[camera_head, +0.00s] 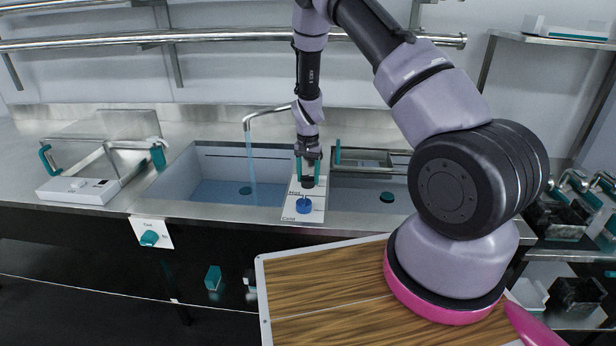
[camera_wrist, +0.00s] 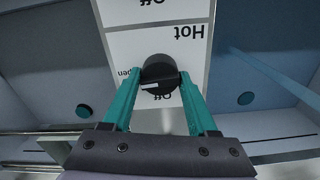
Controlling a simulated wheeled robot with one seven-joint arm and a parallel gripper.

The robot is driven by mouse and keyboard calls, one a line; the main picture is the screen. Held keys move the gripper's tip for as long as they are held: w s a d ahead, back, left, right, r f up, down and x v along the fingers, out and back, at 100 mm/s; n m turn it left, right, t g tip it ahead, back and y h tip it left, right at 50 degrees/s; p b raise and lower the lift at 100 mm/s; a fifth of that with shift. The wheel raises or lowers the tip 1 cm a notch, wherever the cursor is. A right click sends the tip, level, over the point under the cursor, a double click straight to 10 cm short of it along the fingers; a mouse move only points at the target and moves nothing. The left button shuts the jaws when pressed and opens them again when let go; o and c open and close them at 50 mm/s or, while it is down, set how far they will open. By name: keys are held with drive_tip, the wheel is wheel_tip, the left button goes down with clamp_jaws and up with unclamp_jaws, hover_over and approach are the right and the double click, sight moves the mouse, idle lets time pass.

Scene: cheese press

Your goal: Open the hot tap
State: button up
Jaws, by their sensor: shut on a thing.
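The hot tap is a dark round knob (camera_wrist: 160,72) on a white panel (camera_wrist: 120,45) marked "Hot", "Off" and "Open"; it is upside down in the wrist view. My gripper (camera_wrist: 160,78) is shut on the knob, with one teal finger on either side of it. In the head view my gripper (camera_head: 308,170) reaches down to the panel between the two basins, and it partly hides the knob. The blue cold tap knob (camera_head: 303,206) sits nearer on the same panel, apart from my fingers.
A curved spout (camera_head: 262,113) pours a blue stream of water (camera_head: 251,155) into the left basin (camera_head: 205,180). The right basin (camera_head: 350,195) looks empty. A wood-topped board (camera_head: 330,295) lies in front. A clear-walled box (camera_head: 80,188) stands on the left counter.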

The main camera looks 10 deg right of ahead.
sight(308, 176)
drive_tip(key=shift+m, duration=0.5)
drive_tip(key=o, duration=1.4)
drive_tip(key=shift+c, duration=0.2)
wheel_tip(308, 176, up, 11)
